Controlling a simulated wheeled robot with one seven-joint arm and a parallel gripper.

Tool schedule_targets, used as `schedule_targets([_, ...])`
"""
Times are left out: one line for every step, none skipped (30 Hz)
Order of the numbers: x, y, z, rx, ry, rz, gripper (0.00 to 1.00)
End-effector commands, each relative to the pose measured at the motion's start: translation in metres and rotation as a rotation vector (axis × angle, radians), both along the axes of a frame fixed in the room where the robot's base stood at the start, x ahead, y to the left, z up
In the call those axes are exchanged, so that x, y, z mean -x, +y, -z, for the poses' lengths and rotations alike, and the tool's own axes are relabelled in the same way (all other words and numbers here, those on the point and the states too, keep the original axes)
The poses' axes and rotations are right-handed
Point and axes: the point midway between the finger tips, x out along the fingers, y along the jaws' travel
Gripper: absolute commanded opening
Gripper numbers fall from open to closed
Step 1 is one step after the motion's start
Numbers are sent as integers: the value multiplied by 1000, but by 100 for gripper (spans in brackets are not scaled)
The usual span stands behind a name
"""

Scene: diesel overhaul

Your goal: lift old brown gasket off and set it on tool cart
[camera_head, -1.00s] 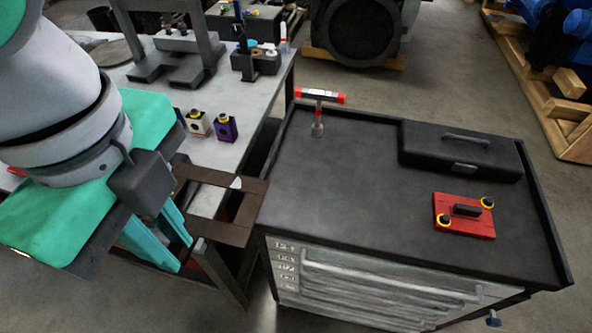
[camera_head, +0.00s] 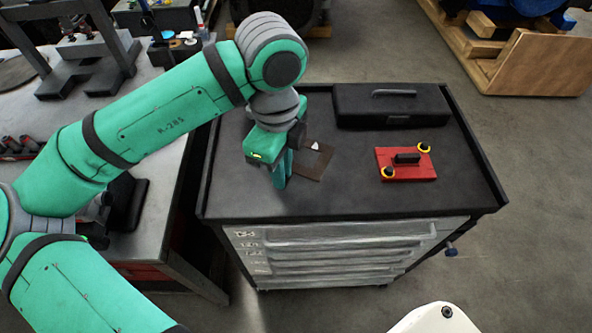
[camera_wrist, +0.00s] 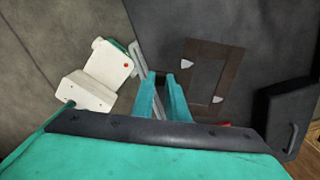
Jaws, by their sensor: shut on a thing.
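The old brown gasket (camera_head: 325,170) is a flat, dark brown rectangular frame with a pale, pointed spot inside its outline. It is over the front left part of the dark tool cart top (camera_head: 350,200). The wrist view also shows it (camera_wrist: 228,55), just right of my fingertips. My gripper (camera_head: 281,180) points down and is shut on the gasket's left side; the fingers (camera_wrist: 160,82) also show in the wrist view. The exact grip spot is hidden. I cannot tell whether the gasket touches the cart top or hangs just above it.
On the cart, a black toolbox (camera_head: 393,105) stands at the back and a red plate with yellow-ringed ends (camera_head: 405,164) lies right of the gasket. The cart top has a raised rim. The grey workbench (camera_head: 165,185) stands left, partly behind my arm. The cart's front middle is clear.

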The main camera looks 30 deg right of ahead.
Motion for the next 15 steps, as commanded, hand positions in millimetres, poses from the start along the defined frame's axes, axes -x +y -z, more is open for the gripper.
schedule_targets([3, -12, 9, -3, 1, 25, 0])
schedule_targets([3, -17, 13, -5, -2, 33, 0])
schedule_targets([4, -23, 18, -6, -3, 44, 0])
schedule_targets([5, -26, 21, -7, -4, 50, 0])
schedule_targets([5, -29, 23, -7, -7, 54, 0])
schedule_targets([6, -31, 26, -8, -7, 59, 0])
schedule_targets([6, -32, 27, -8, -7, 62, 0])
schedule_targets([6, -33, 29, -9, -8, 63, 0])
schedule_targets([6, -34, 32, -9, -8, 64, 0])
schedule_targets([6, -34, 33, -9, -8, 64, 0])
schedule_targets([6, -34, 35, -9, -8, 63, 0])
schedule_targets([6, -33, 39, -9, -8, 63, 0])
schedule_targets([6, -33, 42, -10, -7, 63, 0])
schedule_targets([6, -33, 45, -11, -7, 63, 0])
schedule_targets([6, -33, 50, -9, -6, 63, 0])
